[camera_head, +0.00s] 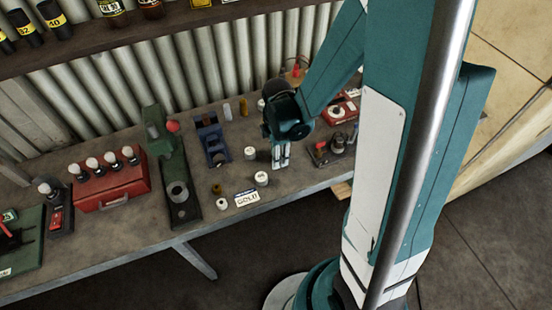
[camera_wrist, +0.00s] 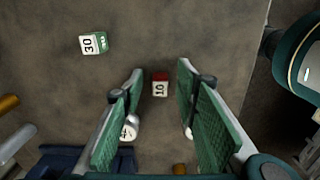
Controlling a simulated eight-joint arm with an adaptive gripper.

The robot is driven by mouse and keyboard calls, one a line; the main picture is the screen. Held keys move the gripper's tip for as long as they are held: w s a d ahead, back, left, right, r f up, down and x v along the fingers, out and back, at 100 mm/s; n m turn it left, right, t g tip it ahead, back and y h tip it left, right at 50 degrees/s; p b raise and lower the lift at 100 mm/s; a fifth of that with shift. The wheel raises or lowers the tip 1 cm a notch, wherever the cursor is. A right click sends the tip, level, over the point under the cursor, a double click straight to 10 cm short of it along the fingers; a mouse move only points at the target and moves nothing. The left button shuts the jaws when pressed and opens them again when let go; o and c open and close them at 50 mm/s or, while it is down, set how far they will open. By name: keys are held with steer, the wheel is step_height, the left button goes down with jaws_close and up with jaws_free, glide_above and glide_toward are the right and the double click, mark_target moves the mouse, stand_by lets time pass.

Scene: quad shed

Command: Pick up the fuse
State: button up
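My gripper (camera_head: 281,155) is over the bench in the camera_head view, pointing down. The wrist view shows its two green-padded fingers (camera_wrist: 160,78) open, with a gap between them. A small fuse (camera_wrist: 160,85) with a white "10" label and a red end shows in that gap, and neither finger appears to touch it. A second fuse (camera_wrist: 94,43), labelled "30" with a green end, lies to the upper left, clear of the fingers. A white-labelled piece (camera_wrist: 130,128) is partly hidden by the left finger. Which fuse the task means cannot be told.
The bench (camera_head: 115,240) also holds a "GOLD" card (camera_head: 247,198), small white cylinders (camera_head: 262,178), a blue holder (camera_head: 212,140), a green press (camera_head: 172,170) and a red box (camera_head: 108,182). Red and dark gear (camera_head: 333,148) stands right of my gripper. A shelf (camera_head: 150,30) runs behind.

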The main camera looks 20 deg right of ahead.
steer(key=c, duration=0.8)
steer(key=shift+r, duration=0.2)
steer(key=shift+r+p, duration=0.45)
steer(key=shift+r, duration=4.35)
